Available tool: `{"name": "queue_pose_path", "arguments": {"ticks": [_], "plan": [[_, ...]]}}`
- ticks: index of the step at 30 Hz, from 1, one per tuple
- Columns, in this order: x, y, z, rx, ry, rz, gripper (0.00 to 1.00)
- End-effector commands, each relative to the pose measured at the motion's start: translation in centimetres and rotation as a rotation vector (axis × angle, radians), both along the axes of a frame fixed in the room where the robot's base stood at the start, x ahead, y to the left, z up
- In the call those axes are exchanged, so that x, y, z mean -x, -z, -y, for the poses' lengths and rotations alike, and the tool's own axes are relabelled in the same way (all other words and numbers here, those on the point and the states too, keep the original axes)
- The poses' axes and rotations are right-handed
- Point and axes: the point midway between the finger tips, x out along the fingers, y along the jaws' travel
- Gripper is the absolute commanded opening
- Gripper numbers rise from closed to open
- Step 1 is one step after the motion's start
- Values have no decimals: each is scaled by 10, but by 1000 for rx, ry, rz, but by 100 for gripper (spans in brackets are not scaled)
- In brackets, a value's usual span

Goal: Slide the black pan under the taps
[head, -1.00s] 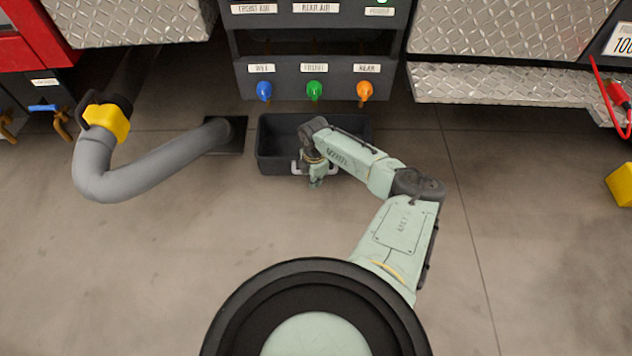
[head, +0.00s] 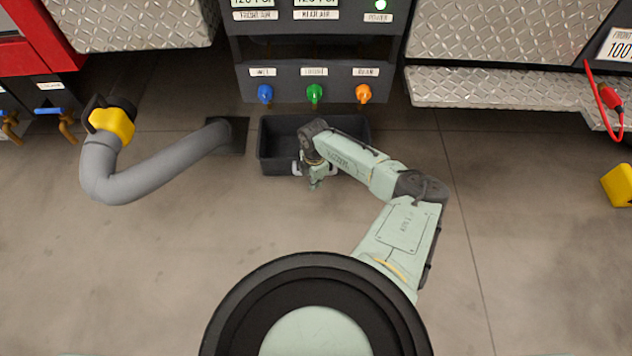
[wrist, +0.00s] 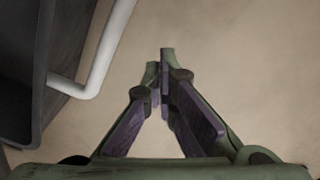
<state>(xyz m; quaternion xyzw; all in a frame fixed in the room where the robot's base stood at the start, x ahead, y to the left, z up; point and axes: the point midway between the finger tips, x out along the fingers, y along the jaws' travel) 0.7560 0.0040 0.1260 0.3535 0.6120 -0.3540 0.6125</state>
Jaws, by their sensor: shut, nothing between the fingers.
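The black pan (head: 270,148) is a rectangular open tub on the floor, just below and in front of the taps. The taps are a blue one (head: 264,93), a green one (head: 314,93) and an orange one (head: 363,93), in a row on the dark panel. My gripper (head: 313,184) is at the pan's near side, and my arm hides part of the pan. In the wrist view my gripper (wrist: 163,88) is shut and empty over bare floor. The pan's wall (wrist: 45,70) and its pale handle (wrist: 93,82) are to the left of the fingers, apart from them.
A grey hose with a yellow collar (head: 150,172) curves over the floor to the left of the pan, ending near a dark floor plate (head: 238,140). A tread-plate step (head: 500,86) is at the right. A yellow block (head: 620,186) is at the far right. The floor in front is clear.

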Motion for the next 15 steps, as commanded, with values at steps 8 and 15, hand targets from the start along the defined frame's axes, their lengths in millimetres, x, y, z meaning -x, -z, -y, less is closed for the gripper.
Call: {"name": "queue_pose_path", "arguments": {"ticks": [8,15], "plan": [[0,-20,0,0,0,0,0],[0,-34,0,0,0,0,0]]}}
